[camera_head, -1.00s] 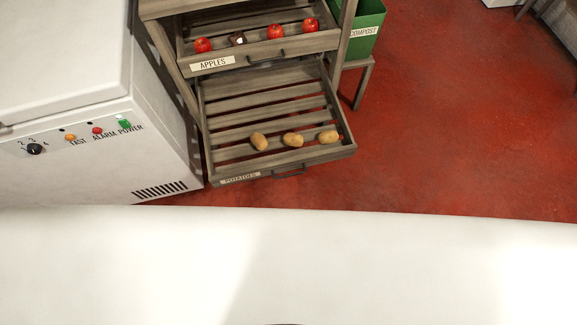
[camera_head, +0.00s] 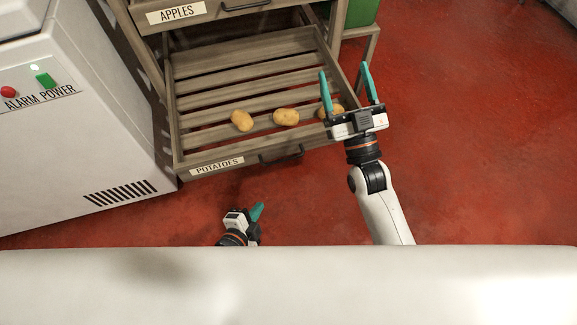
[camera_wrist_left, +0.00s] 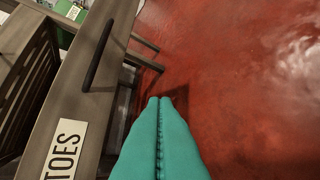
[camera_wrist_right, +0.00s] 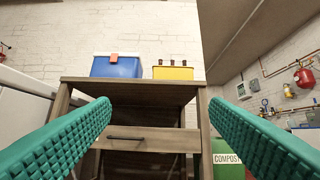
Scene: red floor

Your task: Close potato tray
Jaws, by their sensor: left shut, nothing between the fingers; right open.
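The potato tray (camera_head: 190,166) is a wooden slatted drawer labelled POTATOES, pulled out from the rack, with a dark handle (camera_head: 282,155) on its front. Potatoes (camera_head: 286,117) lie on its slats. My left gripper (camera_head: 258,211) is shut and empty, low in front of the tray. In the left wrist view its closed teal fingers (camera_wrist_left: 160,102) are beside the tray front (camera_wrist_left: 85,100), apart from the handle. My right gripper (camera_head: 346,84) is open and empty; it appears over the tray's right front corner and partly hides one potato. Its spread fingers show in the right wrist view (camera_wrist_right: 165,120).
The apple tray (camera_head: 215,12) is above. A white appliance (camera_head: 75,130) stands close on the left. A green compost bin (camera_head: 362,12) is at the back right. Red floor (camera_head: 480,130) is clear to the right. A blue box (camera_wrist_right: 117,67) and yellow box (camera_wrist_right: 173,73) sit on the rack top.

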